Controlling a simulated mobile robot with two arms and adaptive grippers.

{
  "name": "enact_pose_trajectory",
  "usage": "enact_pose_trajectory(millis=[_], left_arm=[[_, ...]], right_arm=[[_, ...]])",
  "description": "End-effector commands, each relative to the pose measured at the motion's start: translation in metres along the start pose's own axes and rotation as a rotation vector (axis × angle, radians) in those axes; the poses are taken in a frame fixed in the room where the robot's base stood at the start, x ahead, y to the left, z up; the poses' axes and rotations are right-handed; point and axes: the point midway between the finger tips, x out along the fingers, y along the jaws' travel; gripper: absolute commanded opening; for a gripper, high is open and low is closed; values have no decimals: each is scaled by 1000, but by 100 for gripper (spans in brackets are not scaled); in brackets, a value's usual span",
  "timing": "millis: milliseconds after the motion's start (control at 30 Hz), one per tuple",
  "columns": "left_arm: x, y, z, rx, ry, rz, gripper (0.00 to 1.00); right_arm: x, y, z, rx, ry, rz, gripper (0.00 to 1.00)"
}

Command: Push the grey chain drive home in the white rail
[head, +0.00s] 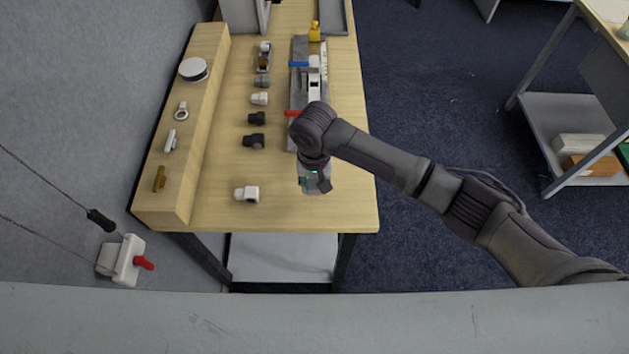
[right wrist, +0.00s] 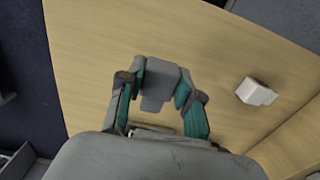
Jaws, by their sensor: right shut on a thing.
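My right gripper (head: 315,186) is over the near right part of the wooden table. In the right wrist view, my right gripper (right wrist: 160,92) is shut on a grey block, which I take to be the grey chain drive (right wrist: 157,82). A long grey and white assembly (head: 314,84) farther up the table seems to hold the white rail; which part is the rail I cannot tell. My gripper is apart from it, on its near side. My left gripper is not in view.
A row of small white, grey and dark fittings (head: 254,141) lies left of the assembly. A white fitting (head: 247,193) lies near the front edge and in the right wrist view (right wrist: 256,92). A wooden ledge (head: 190,120) with several parts runs along the left. A red handle (head: 292,113) sticks out leftward.

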Motion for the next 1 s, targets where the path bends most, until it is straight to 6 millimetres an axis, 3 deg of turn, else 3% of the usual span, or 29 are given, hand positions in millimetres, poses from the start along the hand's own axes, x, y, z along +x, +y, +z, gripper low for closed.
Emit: enact_pose_trajectory(millis=[233,700,1000], left_arm=[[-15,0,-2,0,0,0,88],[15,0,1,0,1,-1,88],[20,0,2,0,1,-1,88]], right_arm=[[-4,-1,2,1,-1,0,0],[2,0,-45,3,2,1,0],[0,0,-57,2,0,1,0]])
